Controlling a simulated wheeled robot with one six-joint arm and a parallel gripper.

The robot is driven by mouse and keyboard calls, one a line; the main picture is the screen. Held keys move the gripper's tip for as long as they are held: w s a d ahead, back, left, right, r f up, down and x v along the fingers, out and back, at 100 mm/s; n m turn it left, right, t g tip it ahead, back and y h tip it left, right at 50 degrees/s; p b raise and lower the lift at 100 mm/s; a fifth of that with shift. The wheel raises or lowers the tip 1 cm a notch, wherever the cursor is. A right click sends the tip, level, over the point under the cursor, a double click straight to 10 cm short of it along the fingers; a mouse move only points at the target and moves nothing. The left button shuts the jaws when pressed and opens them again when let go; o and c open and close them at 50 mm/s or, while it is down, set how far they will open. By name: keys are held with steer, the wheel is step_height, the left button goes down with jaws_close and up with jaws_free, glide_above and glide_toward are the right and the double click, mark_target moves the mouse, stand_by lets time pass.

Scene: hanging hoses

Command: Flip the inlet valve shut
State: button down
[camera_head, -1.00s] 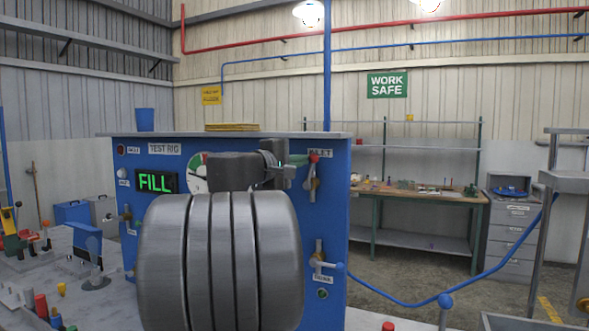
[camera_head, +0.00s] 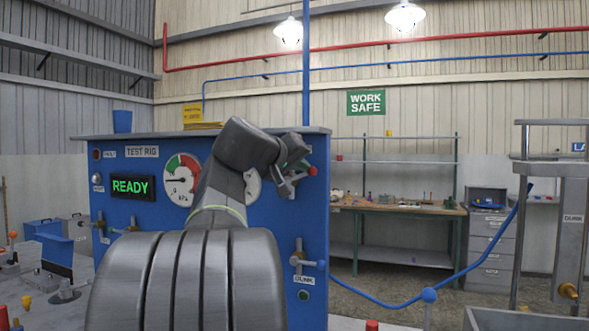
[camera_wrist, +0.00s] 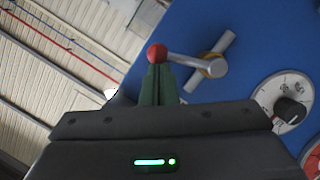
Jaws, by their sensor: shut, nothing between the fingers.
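The inlet valve's lever has a red ball end (camera_wrist: 156,53) and a grey arm running to a brass-coloured hub (camera_wrist: 213,66) on the blue panel. In the wrist view the lever lies across the valve's pipe. In the head view the red ball (camera_head: 312,171) shows at the panel's right edge, to the right of my gripper (camera_head: 291,184). My green fingertips (camera_wrist: 158,68) are shut and empty, right by the red ball; I cannot tell whether they touch it. My wrist partly hides the valve in the head view.
The blue test rig panel (camera_head: 125,218) carries a lit READY display (camera_head: 132,187) and a gauge (camera_head: 180,180). A lower drain valve (camera_head: 300,258) has its lever pointing right. A dial knob (camera_wrist: 290,110) shows close by in the wrist view. A blue hose (camera_head: 400,302) hangs at right.

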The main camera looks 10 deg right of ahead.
steer(key=shift+s+d+f+m+t+y+b, duration=0.2)
steer(key=shift+d+f+m+y+b, duration=0.1)
steer(key=shift+f+m+b, duration=0.35)
steer(key=shift+s+d+f+m+t+y+b, duration=0.15)
steer(key=shift+d+f+m+y+b, duration=0.25)
steer(key=shift+m, duration=0.45)
steer(key=shift+a, duration=0.15)
